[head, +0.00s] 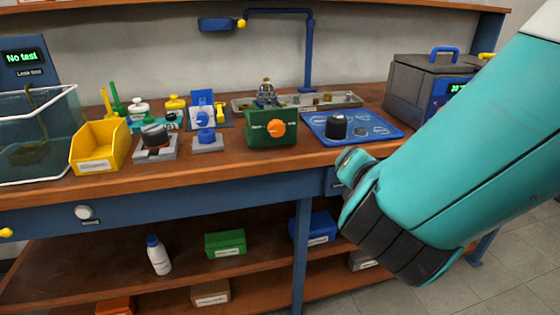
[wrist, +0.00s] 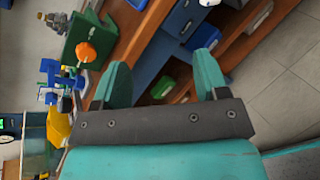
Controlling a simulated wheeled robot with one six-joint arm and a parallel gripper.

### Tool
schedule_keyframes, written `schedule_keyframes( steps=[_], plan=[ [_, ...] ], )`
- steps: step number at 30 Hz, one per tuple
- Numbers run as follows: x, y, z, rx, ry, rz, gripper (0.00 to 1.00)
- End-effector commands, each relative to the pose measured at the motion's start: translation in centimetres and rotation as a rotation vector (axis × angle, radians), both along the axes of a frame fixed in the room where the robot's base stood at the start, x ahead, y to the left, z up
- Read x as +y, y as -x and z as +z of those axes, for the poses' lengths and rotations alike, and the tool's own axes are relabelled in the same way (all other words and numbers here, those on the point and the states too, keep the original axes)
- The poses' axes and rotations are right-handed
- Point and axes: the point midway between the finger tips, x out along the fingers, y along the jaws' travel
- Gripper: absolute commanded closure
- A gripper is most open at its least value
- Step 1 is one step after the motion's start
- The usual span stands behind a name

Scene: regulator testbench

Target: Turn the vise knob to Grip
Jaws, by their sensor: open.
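The vise is a green block (head: 258,133) near the front edge of the bench in the head view. An orange knob (head: 276,127) sits on its front face, with small labels to its left and right that I cannot read. In the wrist view the orange knob (wrist: 85,52) shows at the upper left on the green block (wrist: 75,30). My gripper (wrist: 160,78) is open and empty, its two teal fingers apart from the knob.
A blue mat (head: 385,130) with a black cylinder (head: 338,125) lies right of the vise. A blue fixture (head: 207,138), a grey device (head: 156,140) and a yellow bin (head: 98,150) stand left. A lower shelf holds boxes and a bottle (head: 158,255).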

Motion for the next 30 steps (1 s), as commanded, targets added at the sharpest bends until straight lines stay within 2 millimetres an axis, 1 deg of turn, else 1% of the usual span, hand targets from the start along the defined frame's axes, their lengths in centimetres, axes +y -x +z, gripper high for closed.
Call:
schedule_keyframes(
  steps=[1, 3, 6, 9, 11, 14, 23, 30],
  plan=[
    [2.4, 0.0, -1.5, -0.090, 0.177, 0.127, 0.33],
    [5.1, 0.3, -1.1, -0.211, 0.391, 0.267, 0.33],
    [8.1, 1.2, -0.6, -0.341, 0.610, 0.397, 0.33],
    [9.8, 1.8, -0.2, -0.412, 0.723, 0.459, 0.33],
    [10.2, 1.7, 0.1, -0.430, 0.753, 0.472, 0.33],
    [10.5, 0.8, 0.6, -0.433, 0.762, 0.474, 0.33],
    [11.6, -3.7, 0.9, -0.429, 0.757, 0.471, 0.33],
    [12.4, -6.3, 0.9, -0.429, 0.756, 0.472, 0.33]
  ],
)
